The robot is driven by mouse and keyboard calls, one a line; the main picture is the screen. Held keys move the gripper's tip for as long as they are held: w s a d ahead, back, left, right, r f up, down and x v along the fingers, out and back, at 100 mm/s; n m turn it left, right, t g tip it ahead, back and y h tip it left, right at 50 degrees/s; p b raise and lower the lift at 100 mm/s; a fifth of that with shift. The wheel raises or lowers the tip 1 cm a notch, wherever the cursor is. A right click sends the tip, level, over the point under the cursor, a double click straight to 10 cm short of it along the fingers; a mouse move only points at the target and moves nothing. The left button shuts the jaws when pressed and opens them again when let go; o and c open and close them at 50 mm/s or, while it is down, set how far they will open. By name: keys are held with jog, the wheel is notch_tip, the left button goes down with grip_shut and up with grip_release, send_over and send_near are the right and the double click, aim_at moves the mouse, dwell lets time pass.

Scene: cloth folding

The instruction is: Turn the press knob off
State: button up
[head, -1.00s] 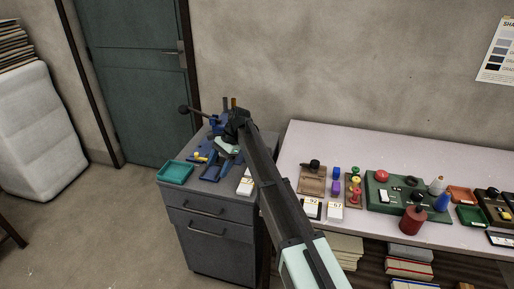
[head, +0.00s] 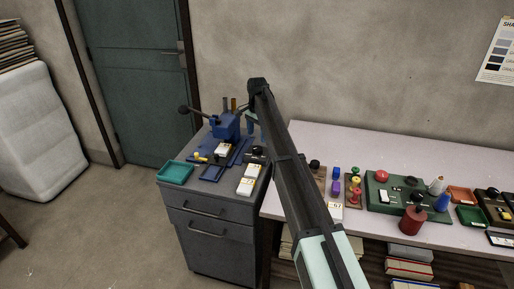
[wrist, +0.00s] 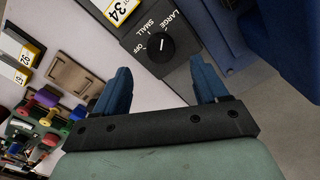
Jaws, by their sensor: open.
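The black round press knob (wrist: 154,47) sits on a dark panel lettered OFF, SMALL and LARGE in the wrist view. A white mark shows on the knob; I cannot tell surely which label it points at. In the head view the knob (head: 257,150) is at the right of the blue press (head: 226,127), on the grey cabinet (head: 203,184). My gripper (wrist: 160,82) is open and empty, its two blue fingers spread apart. The knob appears ahead of the gap between them, not touched. In the head view my gripper is mostly hidden behind my arm.
White cards with yellow number tags (head: 247,180) lie in front of the knob. A teal tray (head: 174,173) is at the cabinet's front left. The press lever (head: 185,110) sticks out left. The light table (head: 330,140) at the right holds stamps, a bottle and trays.

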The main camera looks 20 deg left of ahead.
aim_at(257, 148)
notch_tip(257, 148, down, 8)
jog(key=shift+r, duration=0.25)
jog(key=c, duration=1.1)
